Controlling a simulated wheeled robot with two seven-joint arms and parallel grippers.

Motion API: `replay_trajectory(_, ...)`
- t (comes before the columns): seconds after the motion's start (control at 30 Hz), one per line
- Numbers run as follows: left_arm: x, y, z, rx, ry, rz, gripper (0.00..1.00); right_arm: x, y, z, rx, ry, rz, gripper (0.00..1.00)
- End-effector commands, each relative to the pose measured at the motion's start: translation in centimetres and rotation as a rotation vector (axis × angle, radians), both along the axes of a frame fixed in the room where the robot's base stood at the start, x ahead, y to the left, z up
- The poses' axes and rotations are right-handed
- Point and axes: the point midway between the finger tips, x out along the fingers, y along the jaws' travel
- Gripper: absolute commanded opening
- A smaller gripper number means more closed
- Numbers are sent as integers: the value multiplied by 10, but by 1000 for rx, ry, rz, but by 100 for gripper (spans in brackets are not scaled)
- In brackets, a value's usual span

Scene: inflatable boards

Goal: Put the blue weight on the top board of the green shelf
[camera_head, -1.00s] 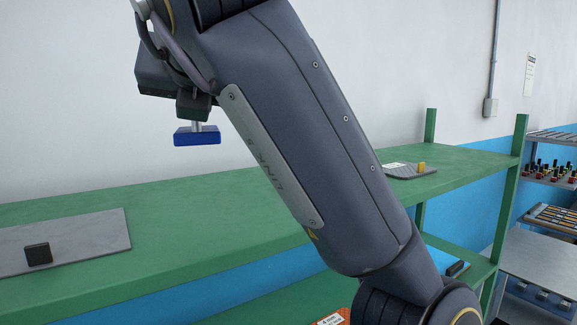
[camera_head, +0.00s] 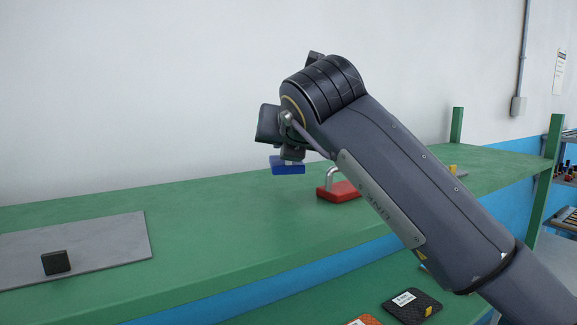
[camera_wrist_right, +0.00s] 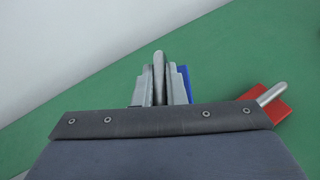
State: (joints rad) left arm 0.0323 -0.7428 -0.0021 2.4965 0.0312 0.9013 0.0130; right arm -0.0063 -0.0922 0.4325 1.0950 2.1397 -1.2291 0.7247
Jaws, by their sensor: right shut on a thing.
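The blue weight (camera_head: 288,168) hangs from my right gripper (camera_head: 291,152), which is shut on its metal handle. In the head view it overlaps the back edge of the green shelf's top board (camera_head: 215,205); it seems to be held above the board, but the gap is hard to judge. In the right wrist view the fingers (camera_wrist_right: 158,78) are closed together, and a strip of the blue weight (camera_wrist_right: 184,82) shows beside them, the rest hidden. My left gripper is not in view.
A red weight (camera_head: 338,192) with a metal handle stands on the top board, right of the blue one. A grey plate (camera_head: 100,245) with a black block (camera_head: 55,262) lies at left. Board between plate and red weight is clear. A dark plate (camera_head: 412,303) lies on a lower board.

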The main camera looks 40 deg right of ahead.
Motion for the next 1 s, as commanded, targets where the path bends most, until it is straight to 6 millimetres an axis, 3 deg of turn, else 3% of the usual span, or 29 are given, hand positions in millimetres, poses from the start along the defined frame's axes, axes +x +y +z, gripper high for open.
replay_trajectory(0.23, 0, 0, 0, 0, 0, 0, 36, 6, -13, -18, -1, -1, -1, 0)
replay_trajectory(0.43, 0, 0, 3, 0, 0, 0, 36, 6, -11, -40, -2, -3, 1, 0)
replay_trajectory(0.87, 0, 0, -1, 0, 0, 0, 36, 6, -10, -48, -1, -4, 2, 0)
replay_trajectory(0.9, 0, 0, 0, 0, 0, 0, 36, 7, -11, -48, -1, 0, 1, 15)
replay_trajectory(1.0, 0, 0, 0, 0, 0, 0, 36, 7, -11, -48, -1, 0, 1, 28)
